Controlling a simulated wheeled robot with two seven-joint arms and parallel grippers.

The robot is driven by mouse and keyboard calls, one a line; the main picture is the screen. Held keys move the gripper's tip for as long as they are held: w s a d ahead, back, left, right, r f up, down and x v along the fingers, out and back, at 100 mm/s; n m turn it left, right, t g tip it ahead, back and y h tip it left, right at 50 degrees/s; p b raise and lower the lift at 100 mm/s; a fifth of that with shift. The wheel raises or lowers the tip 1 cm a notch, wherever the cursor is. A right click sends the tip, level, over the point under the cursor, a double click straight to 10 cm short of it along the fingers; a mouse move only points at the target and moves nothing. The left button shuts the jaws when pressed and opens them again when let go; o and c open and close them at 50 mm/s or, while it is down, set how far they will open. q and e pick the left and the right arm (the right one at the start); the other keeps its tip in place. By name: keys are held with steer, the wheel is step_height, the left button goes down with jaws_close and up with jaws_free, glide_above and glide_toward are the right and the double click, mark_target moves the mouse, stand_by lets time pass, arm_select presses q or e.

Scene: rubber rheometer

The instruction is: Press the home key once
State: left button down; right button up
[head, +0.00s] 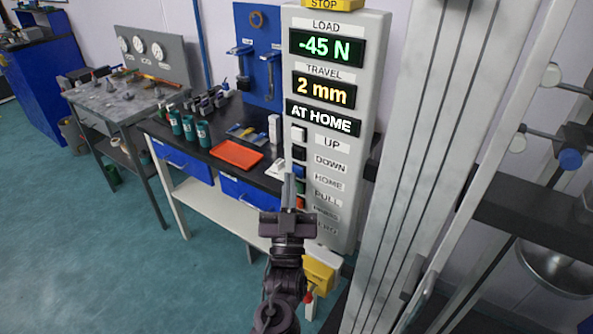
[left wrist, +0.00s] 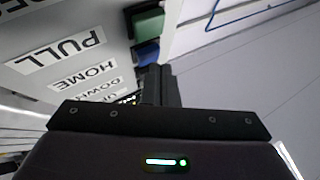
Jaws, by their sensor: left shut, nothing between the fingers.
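The grey control panel (head: 342,215) stands upright and carries a column of keys with labels beside them. The home key (head: 299,171) is blue, beside the HOME label, and partly hidden behind my left gripper's fingers. My left gripper (head: 290,180) is shut and empty, its fingertips in front of the key column around the home key's height. In the left wrist view the blue home key (left wrist: 147,53) shows just beyond the fingertips (left wrist: 156,70). I cannot tell whether they touch it. The displays (head: 324,117) read -45 N, 2 mm and AT HOME.
The white up key (head: 299,133) and black down key (head: 299,152) sit above the home key. A green key (left wrist: 147,22) is beside it at the PULL label. A yellow STOP part (head: 333,4) tops the panel. A bench with an orange tray (head: 237,155) stands left; metal columns stand right.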

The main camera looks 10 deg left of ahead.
arm_select(q)
steer(key=shift+s+a, duration=0.15)
steer(key=shift+s, duration=0.25)
steer(key=shift+s+a+p, duration=0.3)
steer(key=shift+s+p, duration=0.05)
steer(key=shift+s, duration=0.45)
steer(key=shift+s+a+p, duration=0.25)
steer(key=shift+s+p, duration=0.1)
steer(key=shift+s, duration=0.4)
steer(key=shift+s+a+p, duration=0.3)
steer(key=shift+s+p, duration=0.05)
steer(key=shift+s, duration=0.45)
steer(key=shift+w, duration=0.1)
